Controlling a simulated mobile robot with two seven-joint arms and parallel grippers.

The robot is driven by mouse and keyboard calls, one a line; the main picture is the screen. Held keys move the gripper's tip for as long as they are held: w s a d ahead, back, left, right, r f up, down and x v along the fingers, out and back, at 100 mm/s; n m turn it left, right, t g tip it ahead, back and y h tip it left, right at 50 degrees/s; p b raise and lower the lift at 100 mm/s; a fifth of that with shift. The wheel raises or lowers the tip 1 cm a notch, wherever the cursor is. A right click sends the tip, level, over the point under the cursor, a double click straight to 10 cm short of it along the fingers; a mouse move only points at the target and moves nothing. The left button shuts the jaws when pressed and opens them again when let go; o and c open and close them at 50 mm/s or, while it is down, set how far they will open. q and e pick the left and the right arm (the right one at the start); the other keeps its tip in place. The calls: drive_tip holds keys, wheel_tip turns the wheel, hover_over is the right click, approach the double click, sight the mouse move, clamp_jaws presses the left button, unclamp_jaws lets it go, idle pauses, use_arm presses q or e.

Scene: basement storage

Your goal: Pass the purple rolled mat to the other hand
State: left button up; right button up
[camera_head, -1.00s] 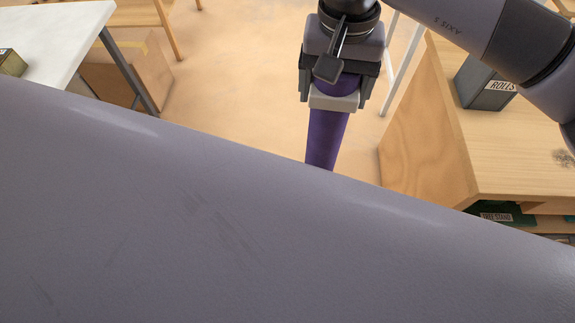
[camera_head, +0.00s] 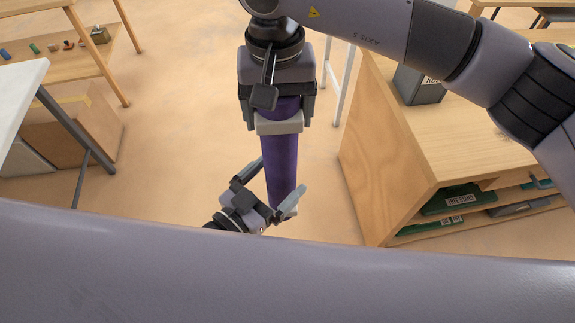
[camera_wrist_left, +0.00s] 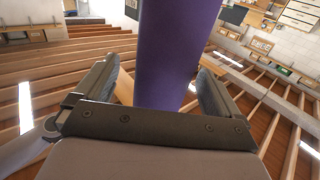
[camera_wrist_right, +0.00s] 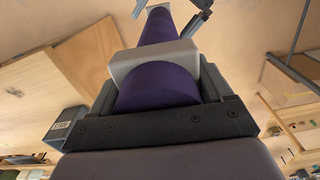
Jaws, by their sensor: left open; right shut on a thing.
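The purple rolled mat (camera_head: 280,165) hangs upright below my right gripper (camera_head: 279,124) in the head view. My right gripper is shut around its upper part, and the right wrist view shows the mat (camera_wrist_right: 158,85) between the fingers. My left gripper (camera_head: 271,184) is open at the mat's lower part, with one finger on each side. In the left wrist view the mat (camera_wrist_left: 175,50) stands between the spread fingers, with a gap on both sides. Whether the left gripper touches the mat cannot be told.
A wooden workbench (camera_head: 395,150) with shelves stands at the right, holding a dark grey box (camera_head: 418,86). A white-topped table (camera_head: 18,90) is at the left, with a cardboard box (camera_head: 75,125) behind it. The floor between is clear.

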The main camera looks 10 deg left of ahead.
use_arm(q)
drive_tip(key=shift+x, duration=2.2)
drive_tip(key=c, duration=1.3)
drive_tip(key=shift+r, duration=0.1)
use_arm(e)
drive_tip(key=o, duration=1)
drive_tip(key=shift+c, duration=0.2)
drive_tip(key=shift+r, duration=0.1)
